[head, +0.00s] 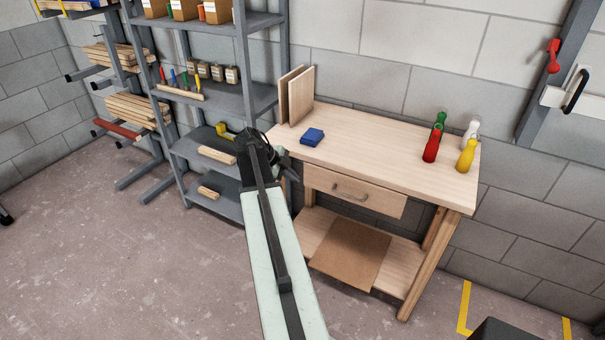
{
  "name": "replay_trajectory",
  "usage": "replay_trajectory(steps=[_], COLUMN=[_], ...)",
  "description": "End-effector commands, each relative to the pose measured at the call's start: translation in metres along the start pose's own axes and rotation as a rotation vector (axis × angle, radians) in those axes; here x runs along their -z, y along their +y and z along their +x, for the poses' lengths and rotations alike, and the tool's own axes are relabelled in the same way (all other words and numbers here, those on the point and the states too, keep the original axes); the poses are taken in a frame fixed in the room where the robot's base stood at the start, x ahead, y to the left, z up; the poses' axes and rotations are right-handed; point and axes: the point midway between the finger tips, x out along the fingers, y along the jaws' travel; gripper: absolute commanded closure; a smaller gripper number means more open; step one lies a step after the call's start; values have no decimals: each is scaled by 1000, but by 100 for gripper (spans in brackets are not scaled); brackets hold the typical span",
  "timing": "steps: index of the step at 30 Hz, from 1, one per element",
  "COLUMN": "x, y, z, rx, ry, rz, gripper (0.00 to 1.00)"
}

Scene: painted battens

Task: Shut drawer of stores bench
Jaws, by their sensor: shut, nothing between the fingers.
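The stores bench (375,143) is a pale wooden bench against the block wall, right of centre in the head view. Its drawer (325,181) sits under the top and has a grey bar handle (350,194). The drawer's front shows close below the top's front edge; I cannot tell from this angle how far it stands out. My gripper (284,164) is at the far end of my arm, near the bench's left front corner, left of the drawer. It is small, dark and partly hidden by my arm. It is shut and empty, and appears apart from the handle.
On the bench stand several coloured bottles (432,146), a blue box (312,137) and upright boards (300,95). A brown panel (350,254) lies on the lower shelf. A grey shelf rack (240,60) stands left of the bench. The floor (150,270) at left is clear.

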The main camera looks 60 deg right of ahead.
Motion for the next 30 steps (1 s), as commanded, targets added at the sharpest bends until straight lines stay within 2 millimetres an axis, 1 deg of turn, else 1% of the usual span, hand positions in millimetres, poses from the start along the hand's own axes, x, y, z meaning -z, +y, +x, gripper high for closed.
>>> replay_trajectory(steps=[1, 3, 6, 10, 16, 17, 20, 21, 25, 27, 29, 30], x=[5, 4, 3, 2, 1, 4, 28, 42, 88, 108, 120, 123], y=[-5, -5, -4, -2, -1, 2, 22, 32, 60, 70, 75, 74], z=[-23, -38, -53, -62, -63, -63, -60, -55, -36, -26, -19, -13], rx=[1, 1, 0, 0, 5, 12, 34, 41, 53, 51, 45, 39], ry=[-1, -1, 0, 0, -2, -4, -7, -5, 10, 20, 29, 34], rz=[-3, -1, -1, 0, -16, -28, -59, -68, -71, -58, -43, -34], gripper=[100, 100, 100, 100, 100, 100, 100, 100, 100, 100, 100, 100])
